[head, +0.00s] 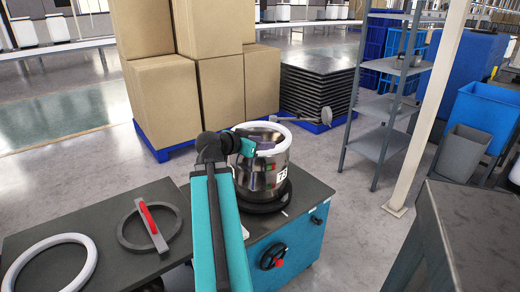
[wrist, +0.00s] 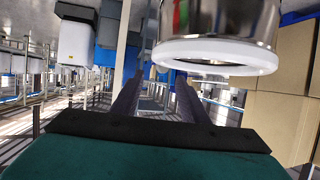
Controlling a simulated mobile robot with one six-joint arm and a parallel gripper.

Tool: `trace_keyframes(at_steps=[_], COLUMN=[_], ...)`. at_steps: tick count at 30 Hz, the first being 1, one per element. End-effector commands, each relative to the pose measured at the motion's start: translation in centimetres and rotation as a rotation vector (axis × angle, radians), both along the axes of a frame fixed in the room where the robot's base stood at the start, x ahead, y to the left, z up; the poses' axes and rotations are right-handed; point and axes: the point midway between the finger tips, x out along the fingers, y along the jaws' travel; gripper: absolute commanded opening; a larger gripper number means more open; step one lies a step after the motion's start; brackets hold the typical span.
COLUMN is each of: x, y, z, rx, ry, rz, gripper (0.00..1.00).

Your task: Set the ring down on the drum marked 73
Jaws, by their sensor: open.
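The drum (head: 262,170) is a shiny metal cylinder with a white label that seems to read 73, standing upright on the teal cabinet. A white ring (head: 291,133) lies on its top rim, roughly level. In the wrist view, which is upside down, the ring (wrist: 215,57) sits against the end of the drum (wrist: 240,18). My gripper (head: 262,142) is at the drum's upper left, partly overlapping it in the head view. In the wrist view my gripper (wrist: 155,95) has its two dark fingers apart with nothing between them, clear of the ring.
A second white ring (head: 50,268) and a dark ring with a red-handled bar (head: 148,228) lie on the dark bench top at left. A black collar (head: 265,203) surrounds the drum's base. Stacked cartons (head: 165,100) stand behind, and a grey shelf rack (head: 385,110) at right.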

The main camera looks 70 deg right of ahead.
Motion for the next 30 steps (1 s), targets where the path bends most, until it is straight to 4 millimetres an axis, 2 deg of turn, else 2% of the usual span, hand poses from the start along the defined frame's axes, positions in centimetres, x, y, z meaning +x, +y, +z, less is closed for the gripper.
trace_keyframes(at_steps=[15, 30], x=[0.3, 0.3], y=[1.0, 1.2], z=[0.1, 0.3], rx=[0.001, 0.004], ry=[-0.002, -0.002], rz=[0.004, 0.004], gripper=[0.41, 0.41])
